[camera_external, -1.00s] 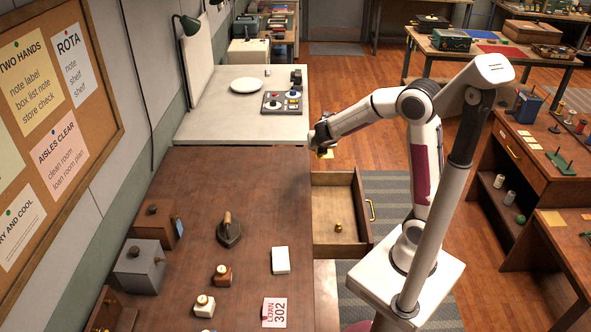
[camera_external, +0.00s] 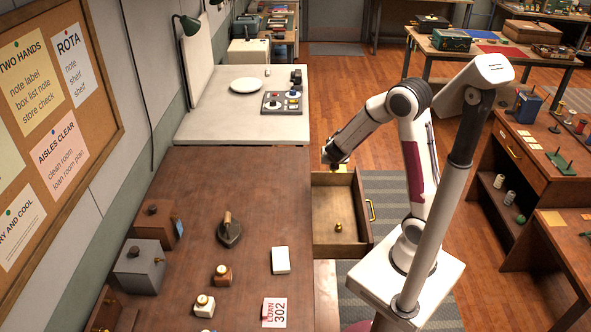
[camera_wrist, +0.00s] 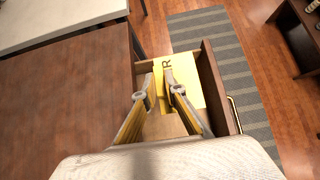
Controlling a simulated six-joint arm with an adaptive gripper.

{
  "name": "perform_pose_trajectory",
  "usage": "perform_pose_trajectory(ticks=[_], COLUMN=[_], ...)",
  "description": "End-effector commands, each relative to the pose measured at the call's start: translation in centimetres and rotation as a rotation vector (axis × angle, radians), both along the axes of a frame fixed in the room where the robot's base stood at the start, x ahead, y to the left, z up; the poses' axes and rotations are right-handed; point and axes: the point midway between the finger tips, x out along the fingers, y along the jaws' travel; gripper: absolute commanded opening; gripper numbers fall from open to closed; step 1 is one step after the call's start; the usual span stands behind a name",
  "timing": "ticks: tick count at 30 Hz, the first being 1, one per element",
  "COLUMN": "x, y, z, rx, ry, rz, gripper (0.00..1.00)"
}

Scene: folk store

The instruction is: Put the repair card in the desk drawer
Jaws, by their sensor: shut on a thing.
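The repair card (camera_wrist: 190,95) is yellow with a large "R" in the wrist view. My gripper (camera_wrist: 161,82) is shut on it. In the external view my gripper (camera_external: 332,160) is at the far end of the open desk drawer (camera_external: 345,246), and only a small bit of yellow shows beneath it. In the wrist view the card appears over the drawer (camera_wrist: 215,85). I cannot tell whether it touches the drawer floor. The drawer sticks out from the right side of the brown desk (camera_external: 185,195).
A small brass object (camera_external: 338,228) lies in the drawer. On the desk are an iron (camera_external: 229,234), a white block (camera_external: 280,260), a "302" loan card (camera_external: 274,312) and small bottles. A pale table (camera_external: 220,125) stands behind, holding a plate (camera_external: 246,85) and a button box (camera_external: 282,102).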

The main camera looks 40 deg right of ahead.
Motion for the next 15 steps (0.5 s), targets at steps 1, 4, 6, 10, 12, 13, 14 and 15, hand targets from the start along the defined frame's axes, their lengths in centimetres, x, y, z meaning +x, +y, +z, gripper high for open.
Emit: perform_pose_trajectory(ticks=[1, 4, 6, 10, 12, 13, 14, 15], x=[-0.1, -0.1, -0.1, -0.1, -0.1, -0.1, -0.1, -0.1], y=[0.0, 0.0, 0.0, 0.0, 0.0, 0.0, 0.0, 0.0], z=[-0.9, -2.4, -3.4, -5.4, -6.6, -7.1, -7.6, -8.1], rx=[-0.001, -0.001, 0.000, -0.001, -0.001, 0.000, 0.001, -0.001], ry=[0.005, 0.006, 0.006, 0.006, 0.006, 0.006, 0.007, 0.005], rz=[0.001, 0.002, 0.001, 0.001, 0.002, 0.003, 0.003, 0.001], gripper=[0.00, 0.00, 0.00, 0.00, 0.00, 0.00, 0.00, 0.00])
